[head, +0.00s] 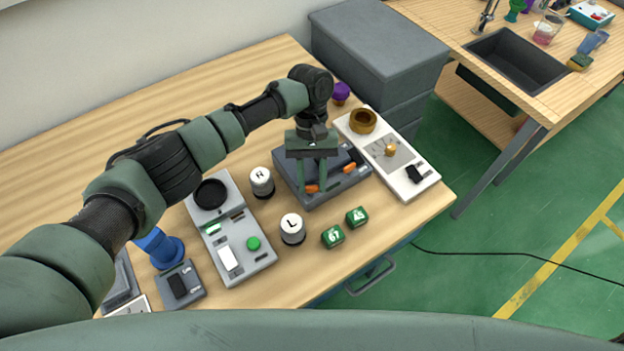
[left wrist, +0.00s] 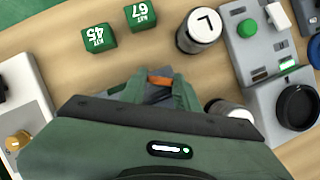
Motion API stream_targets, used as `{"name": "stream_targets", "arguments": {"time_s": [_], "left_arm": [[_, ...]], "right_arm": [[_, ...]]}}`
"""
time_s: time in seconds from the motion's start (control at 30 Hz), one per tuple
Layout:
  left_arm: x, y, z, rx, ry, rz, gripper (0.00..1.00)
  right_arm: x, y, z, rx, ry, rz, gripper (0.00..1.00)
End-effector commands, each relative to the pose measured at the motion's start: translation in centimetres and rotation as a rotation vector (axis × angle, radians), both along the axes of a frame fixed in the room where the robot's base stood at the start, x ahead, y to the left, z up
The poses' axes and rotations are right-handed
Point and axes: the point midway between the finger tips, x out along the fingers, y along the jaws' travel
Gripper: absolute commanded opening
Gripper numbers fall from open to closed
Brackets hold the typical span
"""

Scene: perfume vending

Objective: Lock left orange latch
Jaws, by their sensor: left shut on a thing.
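A dark grey case (head: 330,193) lies on the table with two orange latches along its front side. The left orange latch (head: 311,188) is at the tips of my left gripper (head: 312,186); the right orange latch (head: 350,168) is free to its right. My left gripper comes down from above, its two green fingers either side of the left latch and shut on it. In the left wrist view the left orange latch (left wrist: 160,80) shows between the fingertips; the gripper body hides most of the case. My right gripper is not in view.
Close by stand a white cylinder marked L (head: 292,229), another cylinder (head: 262,182), and green cubes marked 67 (head: 332,236) and 45 (head: 357,216). A grey device (head: 240,265) is to the left, a white panel (head: 418,186) to the right.

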Motion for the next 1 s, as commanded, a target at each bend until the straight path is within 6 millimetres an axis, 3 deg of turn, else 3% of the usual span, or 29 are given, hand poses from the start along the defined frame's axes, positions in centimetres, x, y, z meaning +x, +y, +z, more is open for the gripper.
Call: {"name": "stream_targets", "arguments": {"time_s": [0.17, 0.2, 0.27, 0.67, 1.0], "left_arm": [[0.1, 0.0, 0.1, 0.0, -0.002, 0.001, 0.0], [0.1, 0.0, 0.1, 0.0, -0.002, 0.001, 0.36], [0.1, 0.0, 0.1, 0.0, -0.002, 0.001, 0.53], [0.3, 0.0, 0.5, 0.0, -0.002, 0.001, 0.53], [2.4, 0.1, 5.4, -0.001, -0.003, 0.002, 0.53]], "right_arm": [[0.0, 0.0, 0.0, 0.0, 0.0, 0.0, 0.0], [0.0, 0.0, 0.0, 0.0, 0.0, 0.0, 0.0], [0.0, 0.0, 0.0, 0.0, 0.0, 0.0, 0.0], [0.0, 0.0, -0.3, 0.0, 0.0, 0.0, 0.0], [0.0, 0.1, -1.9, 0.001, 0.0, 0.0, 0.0]]}}
